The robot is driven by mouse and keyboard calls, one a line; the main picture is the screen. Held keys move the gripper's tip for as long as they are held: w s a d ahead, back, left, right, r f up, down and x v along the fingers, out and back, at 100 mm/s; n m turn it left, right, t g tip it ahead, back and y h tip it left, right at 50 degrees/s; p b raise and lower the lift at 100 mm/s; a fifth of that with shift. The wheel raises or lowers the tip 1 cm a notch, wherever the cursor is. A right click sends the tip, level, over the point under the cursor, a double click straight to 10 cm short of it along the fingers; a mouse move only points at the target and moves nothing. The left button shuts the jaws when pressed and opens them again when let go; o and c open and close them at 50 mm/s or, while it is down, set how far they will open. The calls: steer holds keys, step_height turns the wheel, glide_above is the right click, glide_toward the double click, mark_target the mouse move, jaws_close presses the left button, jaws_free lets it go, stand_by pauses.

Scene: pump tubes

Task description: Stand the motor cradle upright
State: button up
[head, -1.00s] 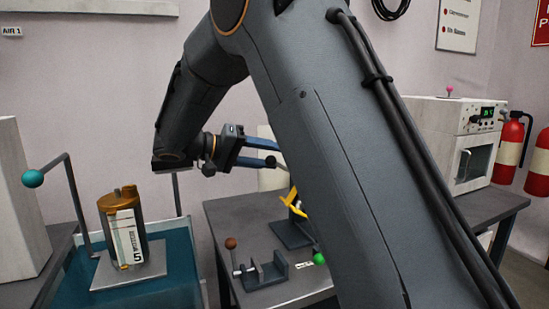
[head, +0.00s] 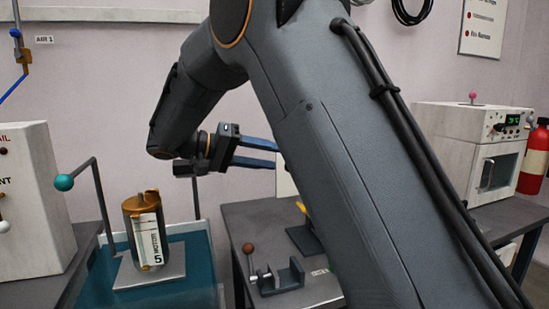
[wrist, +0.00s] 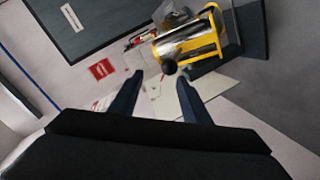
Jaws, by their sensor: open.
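A yellow frame around a shiny cylinder (wrist: 188,42), which looks like the motor cradle, shows at the top of the wrist view, beyond my fingertips. In the head view only a bit of yellow (head: 302,208) shows beside my arm, which hides the rest. I cannot tell from these views how far it tilts. My gripper (head: 277,155) is open and empty, in the air above and behind the grey table. In the wrist view my gripper's fingers (wrist: 161,78) are apart with nothing between them, and the yellow frame is not touching them.
A copper-topped canister (head: 146,232) stands on a plate in a teal tray (head: 195,262) at left. A small vise (head: 278,278) with a brown-knobbed lever sits on the grey table (head: 238,222). A white oven (head: 497,165) and fire extinguisher (head: 534,160) are at right.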

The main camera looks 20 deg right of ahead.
steer(key=shift+a+r, duration=0.25)
steer(key=shift+a, duration=0.35)
